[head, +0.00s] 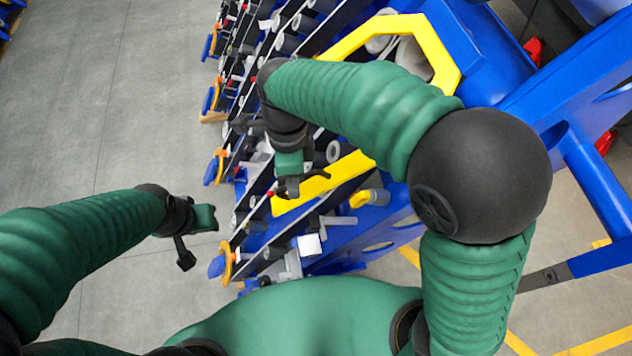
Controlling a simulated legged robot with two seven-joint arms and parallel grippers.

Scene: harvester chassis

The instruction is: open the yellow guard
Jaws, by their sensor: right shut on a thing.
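The yellow guard (325,184) shows as a long yellow plate along the blue chassis. A bent yellow frame (403,24) shows higher up, and my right arm covers the space between them, so I cannot tell if they join. My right gripper (305,184) reaches down over the yellow plate and is shut on its edge; the exact contact is small and partly hidden by the gripper. My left gripper (198,240) is open and empty, left of the chassis and above the floor, apart from the guard.
The blue harvester chassis (480,55) carries rows of dark bars with grey rollers and several orange hooks (226,262) along its left edge. A blue beam (600,180) stands at the right. Grey floor (110,110) lies clear at the left.

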